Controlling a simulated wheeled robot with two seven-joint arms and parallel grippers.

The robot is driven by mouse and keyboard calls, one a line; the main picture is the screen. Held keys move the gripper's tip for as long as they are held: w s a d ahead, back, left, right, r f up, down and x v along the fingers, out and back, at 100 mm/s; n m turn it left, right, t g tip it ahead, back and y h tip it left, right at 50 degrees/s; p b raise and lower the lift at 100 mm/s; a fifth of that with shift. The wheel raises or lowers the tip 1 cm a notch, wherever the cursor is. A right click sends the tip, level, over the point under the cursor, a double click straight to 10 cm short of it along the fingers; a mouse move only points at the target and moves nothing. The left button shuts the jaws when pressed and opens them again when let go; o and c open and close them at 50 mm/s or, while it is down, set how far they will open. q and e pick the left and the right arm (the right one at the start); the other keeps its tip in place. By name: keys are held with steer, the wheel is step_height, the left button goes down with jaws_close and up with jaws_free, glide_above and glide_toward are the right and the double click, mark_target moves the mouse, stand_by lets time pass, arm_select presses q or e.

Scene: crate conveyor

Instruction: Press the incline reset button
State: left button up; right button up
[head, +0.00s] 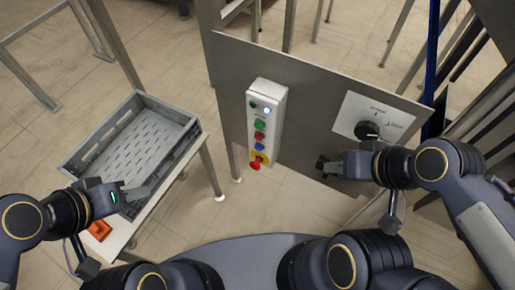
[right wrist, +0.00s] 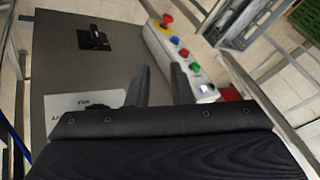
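A light grey control box (head: 265,120) is mounted on the grey metal panel. It carries a lit white button (head: 267,111), a green button (head: 260,125), a red button (head: 259,137), a blue button (head: 258,147) and a red emergency stop (head: 256,162) on yellow. No readable label shows which one is the incline reset. The box also shows in the right wrist view (right wrist: 208,90). My right gripper (head: 324,166) is to the right of the box, apart from it; its fingers (right wrist: 159,68) are parted and empty. My left gripper (head: 146,190) is by the crate's near corner; its finger gap is unclear.
A grey crate (head: 190,130) stands on a table at the left, with an orange part (head: 99,230) near it. The panel (head: 310,85) has a white plate with a black rotary knob (head: 367,130). A black switch (right wrist: 93,38) shows in the right wrist view.

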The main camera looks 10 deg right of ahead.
jaws_close()
stand_by(1.3)
